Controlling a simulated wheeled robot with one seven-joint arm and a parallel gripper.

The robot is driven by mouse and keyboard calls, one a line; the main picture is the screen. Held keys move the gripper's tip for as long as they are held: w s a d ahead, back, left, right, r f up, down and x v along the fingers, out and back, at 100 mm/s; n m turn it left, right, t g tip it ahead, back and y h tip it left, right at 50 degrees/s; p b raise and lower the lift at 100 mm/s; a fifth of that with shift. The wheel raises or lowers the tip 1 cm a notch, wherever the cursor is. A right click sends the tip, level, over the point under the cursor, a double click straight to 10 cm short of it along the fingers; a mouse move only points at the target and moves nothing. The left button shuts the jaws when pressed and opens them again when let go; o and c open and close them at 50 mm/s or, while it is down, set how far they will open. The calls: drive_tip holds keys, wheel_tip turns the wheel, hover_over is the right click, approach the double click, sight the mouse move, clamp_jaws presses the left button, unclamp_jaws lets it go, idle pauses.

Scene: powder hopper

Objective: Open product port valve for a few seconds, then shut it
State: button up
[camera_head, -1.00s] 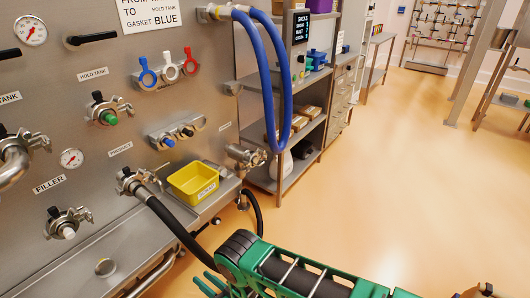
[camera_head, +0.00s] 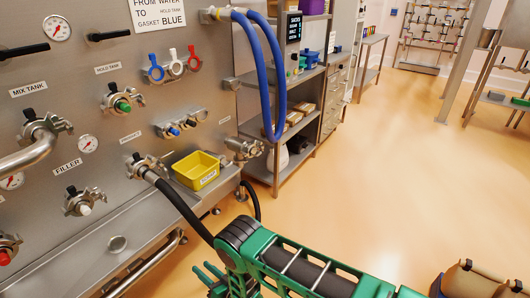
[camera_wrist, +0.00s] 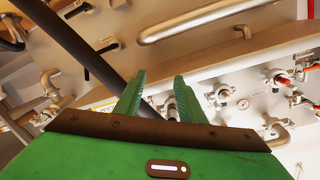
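A steel panel (camera_head: 60,110) fills the left of the head view, with clamped ports and small labels. A port with a black hose (camera_head: 180,205) on it (camera_head: 142,168) sits low on the panel. Black lever handles (camera_head: 108,35) are at the upper left. My gripper (camera_head: 212,277) is low in the head view, apart from the panel. In the wrist view its green fingers (camera_wrist: 157,98) are spread with nothing between them.
A yellow bin (camera_head: 196,172) sits on the panel's ledge beside the hose port. Blue hoses (camera_head: 270,80) hang at the panel's right end. A steel shelf unit (camera_head: 300,125) stands beyond. The floor (camera_head: 370,190) to the right is open.

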drive_tip(key=w+d+r+m+t+h, duration=0.1)
drive_tip(key=w+d+r+h, duration=0.3)
drive_tip(key=w+d+r, duration=0.45)
drive_tip(key=w+d+r+m+h, duration=0.1)
drive_tip(key=w+d+r+h, duration=0.2)
drive_tip(key=w+d+r, duration=0.55)
drive_tip(key=w+d+r+m+g+h, duration=0.1)
drive_tip(key=w+d+r+m+h, duration=0.15)
drive_tip(key=d+r, duration=0.8)
drive_tip(key=w+d+r+m+g+h, duration=0.1)
drive_tip(key=w+d+r+h, duration=0.25)
drive_tip(key=d+r, duration=0.65)
drive_tip(key=s+d+r+m+g+h, duration=0.1)
drive_tip(key=s+d+r+g, duration=0.25)
drive_tip(key=s+d, duration=0.75)
drive_tip(key=s+d+r+m+g+h, duration=0.2)
drive_tip(key=s+d+r, duration=0.45)
drive_tip(key=d, duration=0.65)
drive_tip(key=s+d+r+m+g+y, duration=0.1)
drive_tip(key=s+r+g, duration=0.1)
drive_tip(key=s, duration=1.5)
drive_tip(key=s+d+r+m+g+y, duration=0.1)
drive_tip(key=s+d+r+g, duration=0.1)
drive_tip(key=s, duration=1.5)
drive_tip(key=shift+s+y, duration=0.4)
